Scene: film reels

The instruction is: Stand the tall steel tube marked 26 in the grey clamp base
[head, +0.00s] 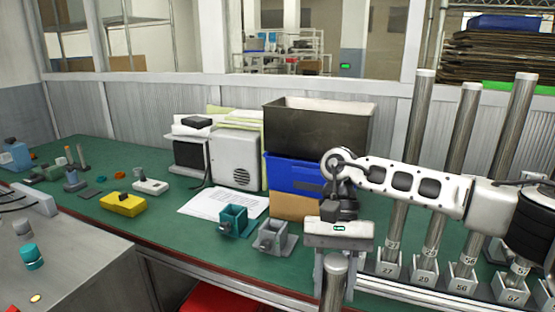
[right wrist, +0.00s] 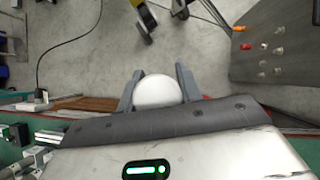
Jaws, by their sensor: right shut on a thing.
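My right gripper (head: 335,268) points down at the table's front edge and is shut on a steel tube (head: 334,288), just below its top end. The tube looks upright and runs out of the bottom of the picture; no number on it shows. In the right wrist view its pale round end (right wrist: 157,92) sits between the two fingers (right wrist: 156,88). The grey clamp base (head: 273,239) stands empty on the green table, left of my gripper and apart from the tube. My left gripper is not in view.
A teal clamp base (head: 233,219) stands left of the grey one. Several tall steel tubes (head: 433,180) stand in numbered holders at right, close behind my arm. A blue bin (head: 290,172), a dark bin (head: 318,125) and a speaker (head: 236,158) stand behind. A paper sheet (head: 208,204) lies at left.

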